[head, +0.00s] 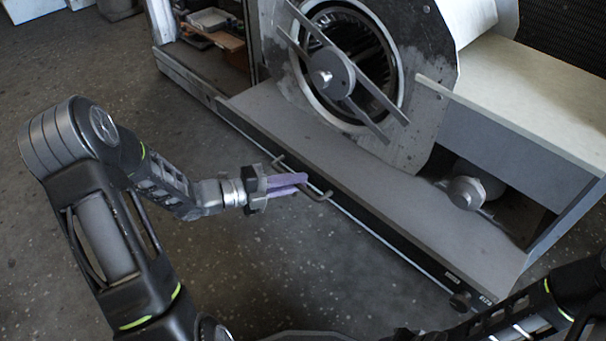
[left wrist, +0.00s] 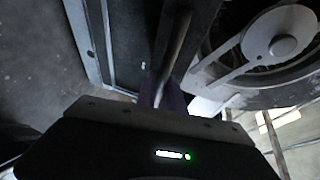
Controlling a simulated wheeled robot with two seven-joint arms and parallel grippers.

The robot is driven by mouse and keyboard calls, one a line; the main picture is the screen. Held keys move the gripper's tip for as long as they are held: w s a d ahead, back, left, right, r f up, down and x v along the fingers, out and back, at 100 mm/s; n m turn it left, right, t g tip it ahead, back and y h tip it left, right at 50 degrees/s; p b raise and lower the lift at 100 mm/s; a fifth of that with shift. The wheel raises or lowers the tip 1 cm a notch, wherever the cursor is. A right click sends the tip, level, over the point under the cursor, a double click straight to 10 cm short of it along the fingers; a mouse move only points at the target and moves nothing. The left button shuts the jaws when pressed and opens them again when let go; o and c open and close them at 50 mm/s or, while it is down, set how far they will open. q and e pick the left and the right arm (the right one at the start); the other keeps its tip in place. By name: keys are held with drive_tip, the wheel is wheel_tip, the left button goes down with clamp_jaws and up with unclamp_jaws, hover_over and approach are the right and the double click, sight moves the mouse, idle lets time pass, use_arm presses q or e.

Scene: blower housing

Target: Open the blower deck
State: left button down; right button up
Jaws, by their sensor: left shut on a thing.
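The blower deck (head: 400,195) is a grey flat platform in the middle of the head view, with the blower wheel and housing (head: 345,75) standing on it. A thin metal handle (head: 318,192) sits on its dark front edge. My left gripper (head: 300,186), with purple fingers, is shut on the handle. In the left wrist view the handle bar (left wrist: 174,45) runs up from between the purple fingers (left wrist: 165,97), which are partly hidden by the gripper body.
A round motor-like part (head: 466,192) sits in the recess at the deck's right. An open compartment with trays (head: 215,25) is at the upper left. The speckled floor (head: 240,265) before the deck is clear apart from my arms.

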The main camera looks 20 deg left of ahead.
use_arm(q)
drive_tip(key=c, duration=1.7)
unclamp_jaws()
drive_tip(key=shift+c, duration=0.2)
drive_tip(key=p+v, duration=0.2)
drive_tip(key=v, duration=0.5)
drive_tip(key=shift+s+a, duration=0.25)
drive_tip(key=shift+a, duration=0.05)
drive_tip(key=shift+r, duration=0.1)
